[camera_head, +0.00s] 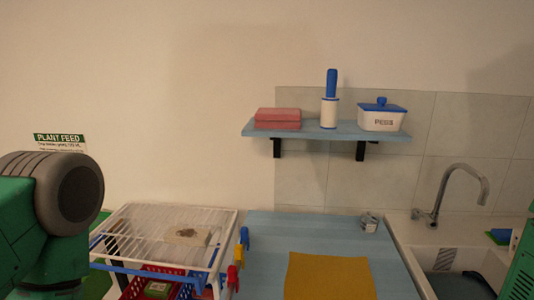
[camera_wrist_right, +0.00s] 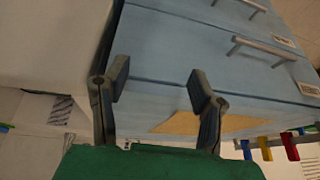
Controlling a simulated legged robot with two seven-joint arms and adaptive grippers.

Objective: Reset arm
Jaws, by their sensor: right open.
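My right gripper (camera_wrist_right: 158,85) shows in the right wrist view with its two dark fingers spread apart and nothing between them. Behind the fingers is the pale blue front of a drawer cabinet (camera_wrist_right: 180,45). Whether the fingers touch it is hard to tell. In the head view only a small green piece of my right arm shows at the right edge. My left arm, green with a dark grey joint, fills the lower left of the head view. My left gripper is outside both views.
A yellow mat (camera_head: 328,278) lies on the blue worktop (camera_head: 265,228). A small metal can (camera_head: 369,222) stands at its back right, by the sink with its tap (camera_head: 437,198). A white wire rack (camera_head: 140,222) is left. A wall shelf (camera_head: 340,135) holds several items.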

